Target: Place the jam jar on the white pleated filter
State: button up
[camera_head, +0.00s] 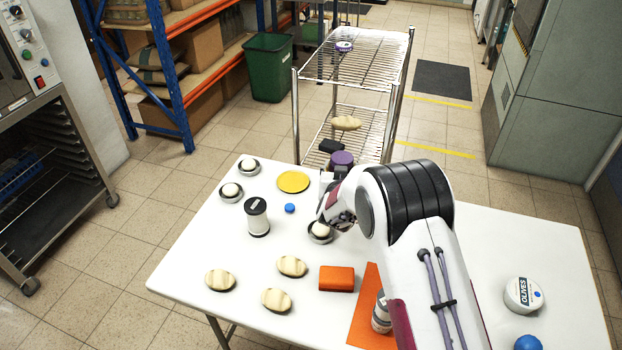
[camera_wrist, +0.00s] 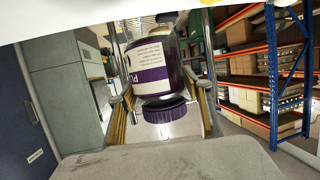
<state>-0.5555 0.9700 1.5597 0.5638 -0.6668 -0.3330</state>
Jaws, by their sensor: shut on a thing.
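My gripper (camera_wrist: 163,85) is shut on the jam jar (camera_wrist: 150,65), a jar with a white and purple label and a purple lid. The wrist view is upside down, with the lid low in the picture, so the jar looks about upright. In the head view its purple lid (camera_head: 342,159) shows above the far edge of the table, and my arm hides part of the jar. I cannot make out a white pleated filter for sure. Several small round dishes with white tops, one of them (camera_head: 249,166), stand on the table, their detail too small to tell.
The white table (camera_head: 190,255) also holds a yellow disc (camera_head: 293,181), a black-lidded jar (camera_head: 257,217), cream ridged ovals (camera_head: 220,280), an orange block (camera_head: 336,278) and an olives tin (camera_head: 523,294). A wire trolley (camera_head: 365,70) stands behind, with a purple-and-white thing (camera_head: 344,46) on top.

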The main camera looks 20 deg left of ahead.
jog(key=shift+a+r, duration=0.1)
jog(key=shift+r, duration=0.05)
jog(key=s+a+r+n+g+y, duration=0.1)
jog(key=s+a+r+n+y, duration=0.3)
jog(key=a+r, duration=0.6)
jog(key=r+n+g+y, duration=0.1)
jog(key=n+g+y, duration=0.3)
jog(key=y, duration=0.1)
send_over(255, 204)
jog(key=shift+r+h, duration=0.15)
jog(key=shift+h, duration=0.15)
notch_tip(255, 204, down, 6)
dwell(0.6)
jog(key=shift+f, duration=0.2)
jog(key=shift+f, duration=1.85)
